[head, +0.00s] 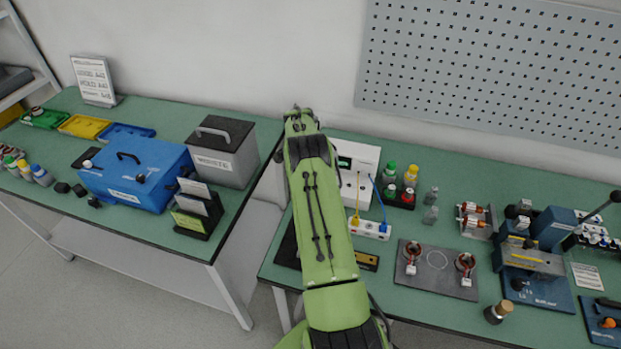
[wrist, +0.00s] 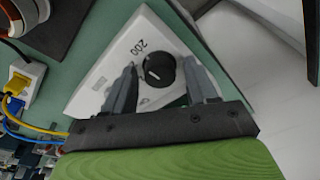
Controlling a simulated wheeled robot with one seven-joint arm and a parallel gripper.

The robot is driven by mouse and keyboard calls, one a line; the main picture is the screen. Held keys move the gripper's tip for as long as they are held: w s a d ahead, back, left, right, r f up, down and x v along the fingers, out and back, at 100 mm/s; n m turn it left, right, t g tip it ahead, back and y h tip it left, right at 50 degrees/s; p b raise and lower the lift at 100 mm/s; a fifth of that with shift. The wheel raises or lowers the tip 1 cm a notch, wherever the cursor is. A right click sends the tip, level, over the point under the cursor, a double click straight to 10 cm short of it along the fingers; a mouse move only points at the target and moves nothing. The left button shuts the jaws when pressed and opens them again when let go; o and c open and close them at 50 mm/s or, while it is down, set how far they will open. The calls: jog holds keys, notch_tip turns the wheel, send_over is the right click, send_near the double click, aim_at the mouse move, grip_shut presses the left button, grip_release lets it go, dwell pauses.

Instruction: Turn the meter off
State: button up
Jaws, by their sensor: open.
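The meter (head: 362,158) is a white box with a green-lit display, at the back of the right bench and partly hidden by my green arm. In the wrist view, its white face (wrist: 105,80) carries the marking "200" and a round black knob (wrist: 159,71) with a white pointer line. What setting the line points to is hard to tell. My gripper (wrist: 160,85) is open, with one grey finger on each side of the knob. Whether the fingers touch the knob cannot be told. In the head view, the far end of my arm hides the fingertips and the knob.
A white power strip (head: 369,230) with yellow and blue plugs stands in front of the meter. Small bottles (head: 410,176) stand to its right. A grey waste bin (head: 225,155) and a blue box (head: 135,172) are on the left bench. A gap separates the benches.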

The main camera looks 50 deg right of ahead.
jog(key=shift+r, duration=0.15)
jog(key=c, duration=0.8)
jog(key=n+b, duration=0.1)
jog(key=n, duration=0.1)
jog(key=shift+n, duration=0.3)
jog(key=n+t+b, duration=0.1)
jog(key=n, duration=0.4)
jog(key=shift+s, duration=0.1)
jog(key=n+y, duration=0.1)
jog(key=n, duration=0.5)
jog(key=shift+r+t, duration=0.1)
jog(key=shift+t, duration=0.3)
jog(key=o, duration=0.8)
jog(key=shift+w, duration=0.2)
jog(key=shift+s, duration=0.1)
